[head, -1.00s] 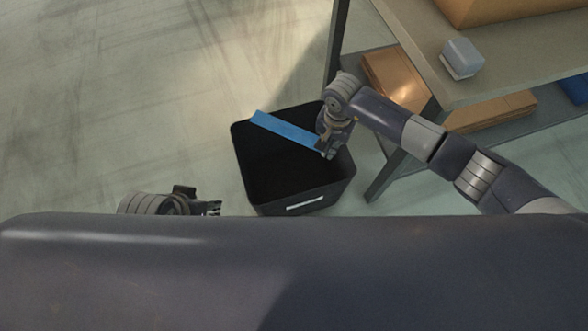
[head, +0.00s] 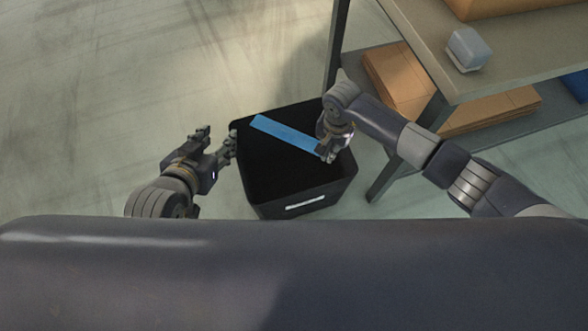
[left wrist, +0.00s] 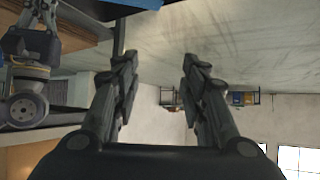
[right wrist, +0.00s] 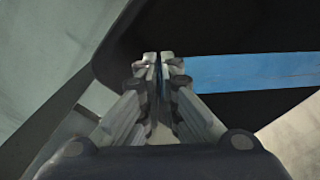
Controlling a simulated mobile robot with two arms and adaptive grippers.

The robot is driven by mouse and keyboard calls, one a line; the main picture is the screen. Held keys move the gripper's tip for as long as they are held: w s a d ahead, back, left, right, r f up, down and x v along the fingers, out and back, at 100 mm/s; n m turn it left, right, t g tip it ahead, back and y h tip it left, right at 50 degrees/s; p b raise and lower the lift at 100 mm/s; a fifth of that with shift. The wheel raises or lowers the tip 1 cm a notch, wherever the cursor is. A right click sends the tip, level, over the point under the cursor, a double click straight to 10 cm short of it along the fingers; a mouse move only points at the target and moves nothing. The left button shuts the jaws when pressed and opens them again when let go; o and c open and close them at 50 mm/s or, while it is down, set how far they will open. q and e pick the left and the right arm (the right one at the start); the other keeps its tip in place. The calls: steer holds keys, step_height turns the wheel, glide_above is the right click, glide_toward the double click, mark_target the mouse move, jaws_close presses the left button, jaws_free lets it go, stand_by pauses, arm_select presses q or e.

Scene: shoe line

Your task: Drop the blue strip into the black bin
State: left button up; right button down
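The blue strip (head: 285,133) is long and flat, and in the head view it lies across the opening of the black bin (head: 300,203). My right gripper (head: 327,157) is shut on the strip's right end at the bin's right side. The right wrist view shows the fingertips (right wrist: 160,60) close together, with the strip (right wrist: 250,72) running off to the right over the dark bin. My left gripper (head: 218,143) is open and empty, just outside the bin's left rim. Its spread fingers show in the left wrist view (left wrist: 157,62).
A shelf table (head: 500,75) stands right of the bin, with a small grey-white box (head: 467,50) on top and cardboard (head: 402,80) on its lower shelf. Open floor (head: 120,90) lies to the left.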

steer(key=shift+f+b, duration=0.6)
steer(key=shift+f, duration=0.35)
arm_select(q)
steer(key=w+d+r+t+h, duration=0.1)
steer(key=w+d+r+t, duration=0.1)
steer(key=w+r+t, duration=0.2)
steer(key=shift+r, duration=1.15)
arm_select(e)
steer(key=shift+f, duration=0.1)
steer(key=c, duration=1.7)
jaws_free()
step_height(320, 180, up, 12)
